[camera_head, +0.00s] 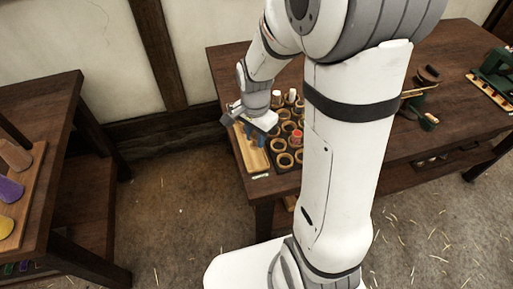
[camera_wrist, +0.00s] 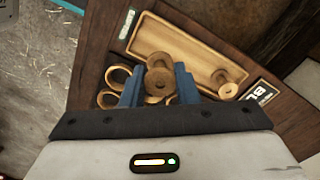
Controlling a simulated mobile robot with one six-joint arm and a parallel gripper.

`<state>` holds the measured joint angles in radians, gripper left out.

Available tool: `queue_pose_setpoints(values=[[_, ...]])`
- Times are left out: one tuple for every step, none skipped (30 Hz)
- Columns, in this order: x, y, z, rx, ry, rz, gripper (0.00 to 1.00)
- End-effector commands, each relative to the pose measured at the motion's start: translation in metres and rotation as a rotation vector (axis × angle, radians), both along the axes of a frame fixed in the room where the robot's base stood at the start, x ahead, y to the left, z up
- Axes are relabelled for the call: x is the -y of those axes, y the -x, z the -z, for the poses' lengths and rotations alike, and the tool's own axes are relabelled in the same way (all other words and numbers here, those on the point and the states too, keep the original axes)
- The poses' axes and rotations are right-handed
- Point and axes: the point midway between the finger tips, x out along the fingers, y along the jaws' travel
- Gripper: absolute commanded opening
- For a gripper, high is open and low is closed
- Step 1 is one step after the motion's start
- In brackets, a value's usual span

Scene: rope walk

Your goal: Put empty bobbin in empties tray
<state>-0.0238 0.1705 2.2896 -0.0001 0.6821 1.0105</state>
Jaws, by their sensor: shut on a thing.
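My gripper (camera_wrist: 158,80), with two blue fingers, is shut on a bare wooden bobbin (camera_wrist: 159,62) with round flanges. In the wrist view the bobbin overlaps the edge of the long, light-wood empties tray (camera_wrist: 190,42); its height above it is hard to tell. Another bare bobbin (camera_wrist: 222,78) is in the tray's right end. In the head view my gripper (camera_head: 257,136) is over the tray (camera_head: 247,153) at the table's left end, and the held bobbin cannot be made out there.
A rack of round wooden sockets (camera_head: 285,160) stands right beside the tray, with several bobbins in it; its rings (camera_wrist: 117,75) show in the wrist view. A printed label (camera_wrist: 262,90) lies by the tray. A second table (camera_head: 62,115) with coloured bobbins stands at the left.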

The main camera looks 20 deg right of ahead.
Motion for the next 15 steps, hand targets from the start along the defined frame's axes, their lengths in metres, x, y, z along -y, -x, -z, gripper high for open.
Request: queue_pose_setpoints(values=[[0.000, 0.001, 0.010, -0.005, 0.000, -0.001, 0.07], [0.000, 0.000, 0.015, -0.004, 0.000, -0.001, 0.07], [0.000, 0.000, 0.020, -0.004, 0.000, -0.002, 0.07], [0.000, 0.000, 0.023, -0.002, 0.000, -0.002, 0.07], [0.000, 0.000, 0.025, -0.002, 0.000, -0.002, 0.07], [0.000, 0.000, 0.028, -0.002, 0.000, -0.002, 0.07], [0.000, 0.000, 0.031, -0.002, 0.000, -0.003, 0.07], [0.000, 0.000, 0.034, -0.002, 0.000, -0.003, 0.07], [0.000, 0.000, 0.040, -0.004, 0.001, -0.003, 0.07], [0.000, 0.000, 0.045, -0.004, 0.000, -0.003, 0.07], [0.000, 0.000, 0.050, -0.004, 0.000, -0.003, 0.07], [0.000, 0.000, 0.055, -0.004, 0.000, -0.004, 0.07], [0.000, 0.000, 0.059, -0.002, 0.000, -0.004, 0.07], [0.000, 0.000, 0.061, -0.002, 0.000, -0.004, 0.07], [0.000, -0.001, 0.064, -0.001, 0.001, -0.004, 0.07]])
